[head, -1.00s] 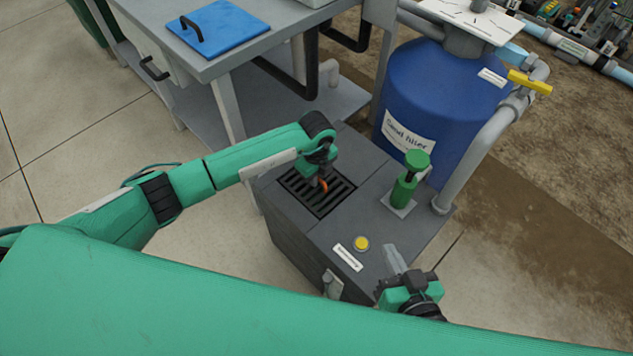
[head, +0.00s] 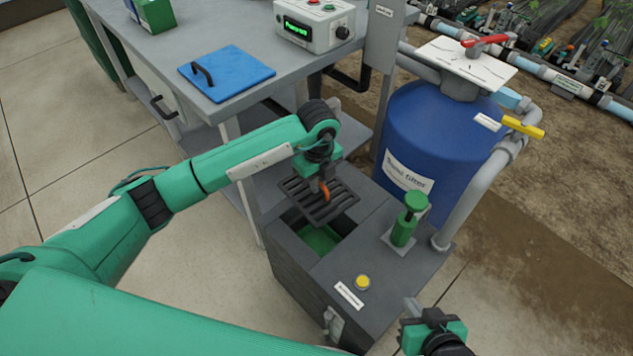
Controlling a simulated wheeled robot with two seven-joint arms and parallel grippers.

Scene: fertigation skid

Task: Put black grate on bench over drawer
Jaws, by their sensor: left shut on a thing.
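The black grate (head: 338,204) is a dark slotted plate. It hangs tilted from my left gripper (head: 324,188), which is shut on it, above the dark grey box. Below it the box has an open square opening with green inside (head: 320,238). The grey bench (head: 235,100) stands behind to the left. Its drawer (head: 160,88) with a black handle is at the bench's left front side. My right gripper (head: 412,308) is at the lower right, beside the box's front; its fingers are too unclear to tell whether it is open.
A blue board (head: 227,73) with a black handle lies on the bench, with a control box (head: 314,25) and a green box (head: 153,14) behind it. The blue sand filter (head: 430,140) and a green plunger (head: 408,218) stand right of the grate. Some bench top left of the board is clear.

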